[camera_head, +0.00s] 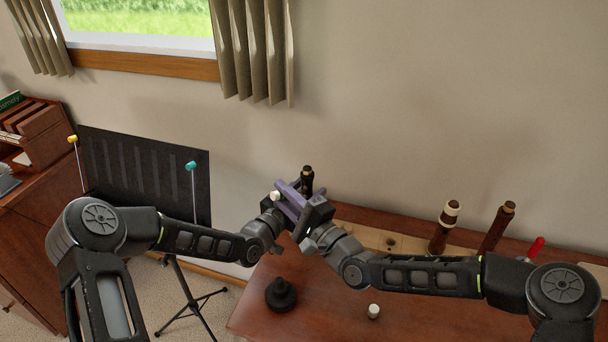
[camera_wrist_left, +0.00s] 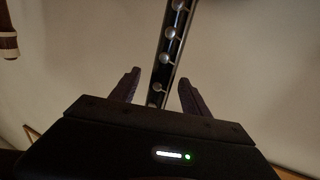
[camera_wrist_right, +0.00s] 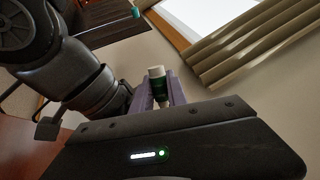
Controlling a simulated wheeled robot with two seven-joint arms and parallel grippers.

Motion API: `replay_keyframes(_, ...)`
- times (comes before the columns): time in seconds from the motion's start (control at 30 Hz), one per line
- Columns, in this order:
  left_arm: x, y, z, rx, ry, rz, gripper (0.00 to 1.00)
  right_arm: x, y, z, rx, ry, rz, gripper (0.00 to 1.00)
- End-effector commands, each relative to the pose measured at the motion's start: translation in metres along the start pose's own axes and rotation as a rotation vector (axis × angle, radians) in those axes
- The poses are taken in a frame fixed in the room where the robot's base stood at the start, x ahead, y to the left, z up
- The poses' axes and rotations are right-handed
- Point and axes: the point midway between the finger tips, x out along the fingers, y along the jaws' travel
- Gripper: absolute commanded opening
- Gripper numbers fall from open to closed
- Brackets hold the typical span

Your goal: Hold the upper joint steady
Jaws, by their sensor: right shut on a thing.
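The upper joint (camera_wrist_left: 170,50), a black rod with silver keys, runs upright between the fingers of my left gripper (camera_wrist_left: 158,86) in the left wrist view. Those fingers are apart, with a visible gap beside the rod. In the head view a dark piece with a brown top (camera_head: 307,178), likely the same joint, stands behind the two grippers, which hide its lower part. My right gripper (camera_wrist_right: 160,92) is shut on a small green tube with a white cap (camera_wrist_right: 157,73). The white cap also shows in the head view (camera_head: 275,196), close to the joint; contact cannot be told.
A wooden joint with a white ring (camera_head: 446,225), another brown joint (camera_head: 497,228) and a red-handled item (camera_head: 537,245) stand at the right. A black round piece (camera_head: 281,295) and a small white cap (camera_head: 374,311) sit on the brown table (camera_head: 325,315). A black music stand (camera_head: 145,180) is left.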

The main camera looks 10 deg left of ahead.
Motion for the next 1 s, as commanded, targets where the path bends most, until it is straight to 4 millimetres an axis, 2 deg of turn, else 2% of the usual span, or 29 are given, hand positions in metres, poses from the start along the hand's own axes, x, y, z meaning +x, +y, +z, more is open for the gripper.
replay_keyframes(0.03, 0.001, -0.002, -0.005, 0.002, 0.01, -0.003, 0.57, -0.002, 0.006, -0.005, 0.003, 0.01, 0.012, 0.0)
replay_keyframes(0.27, 0.001, -0.002, -0.005, 0.002, 0.011, -0.003, 0.57, -0.003, 0.006, -0.006, 0.003, 0.011, 0.012, 0.0)
replay_keyframes(0.47, -0.012, -0.002, -0.005, 0.003, 0.009, -0.002, 0.57, -0.003, 0.005, -0.007, 0.003, 0.013, 0.012, 0.0)
replay_keyframes(0.57, -0.027, -0.001, -0.005, 0.004, 0.009, -0.001, 0.57, -0.003, 0.005, -0.007, 0.003, 0.014, 0.012, 0.0)
replay_keyframes(0.9, -0.096, -0.001, -0.002, 0.002, 0.003, -0.002, 0.57, -0.002, 0.003, -0.004, 0.001, 0.008, 0.007, 0.0)
replay_keyframes(1.0, -0.11, -0.001, -0.001, 0.003, 0.002, -0.001, 0.57, -0.001, 0.002, -0.004, 0.001, 0.007, 0.005, 0.0)
